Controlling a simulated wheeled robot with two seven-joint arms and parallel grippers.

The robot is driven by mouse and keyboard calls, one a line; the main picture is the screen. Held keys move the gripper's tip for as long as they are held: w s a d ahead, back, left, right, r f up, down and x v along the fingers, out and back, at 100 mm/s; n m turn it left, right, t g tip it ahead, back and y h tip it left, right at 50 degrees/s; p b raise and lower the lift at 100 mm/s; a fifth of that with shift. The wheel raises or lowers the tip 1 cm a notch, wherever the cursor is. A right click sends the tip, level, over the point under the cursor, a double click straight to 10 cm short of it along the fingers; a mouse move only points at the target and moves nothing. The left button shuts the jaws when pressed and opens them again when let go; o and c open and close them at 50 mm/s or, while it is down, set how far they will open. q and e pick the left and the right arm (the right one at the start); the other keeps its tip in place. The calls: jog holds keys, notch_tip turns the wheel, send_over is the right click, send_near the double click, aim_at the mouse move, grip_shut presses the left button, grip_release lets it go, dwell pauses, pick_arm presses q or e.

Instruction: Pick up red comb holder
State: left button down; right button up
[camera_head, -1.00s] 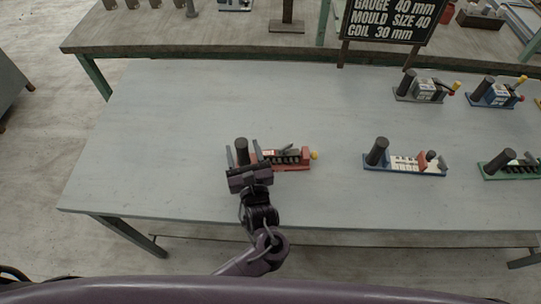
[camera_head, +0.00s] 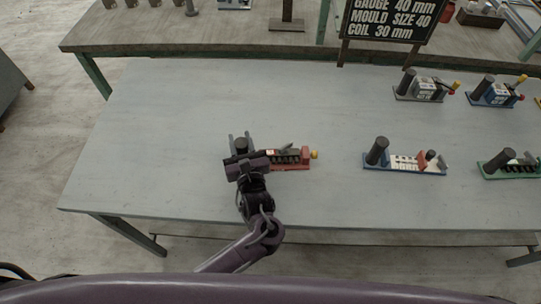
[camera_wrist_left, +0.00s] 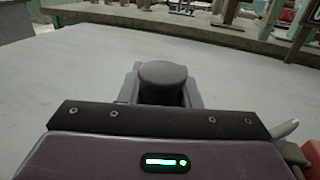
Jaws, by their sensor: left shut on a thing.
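In the left wrist view the cylinder's dark round top (camera_wrist_left: 163,74) stands between the fingers. A bit of the red base (camera_wrist_left: 311,152) shows at the lower right there. My gripper hides part of the holder's left end. My right gripper is not in view.
A blue-based holder (camera_head: 405,165) and a green-based holder (camera_head: 510,168) stand to the right. A grey-based holder (camera_head: 424,90) and another blue one (camera_head: 494,94) stand behind them. A black sign (camera_head: 389,18) rises at the back. The table's left side is clear.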

pick_arm(q)
jog(key=shift+r, duration=0.2)
jog(key=shift+r, duration=0.25)
notch_tip(320, 180, up, 19)
jog(key=p, duration=1.1)
jog(key=shift+f+b, duration=3.9)
jog(key=shift+f, duration=4.75)
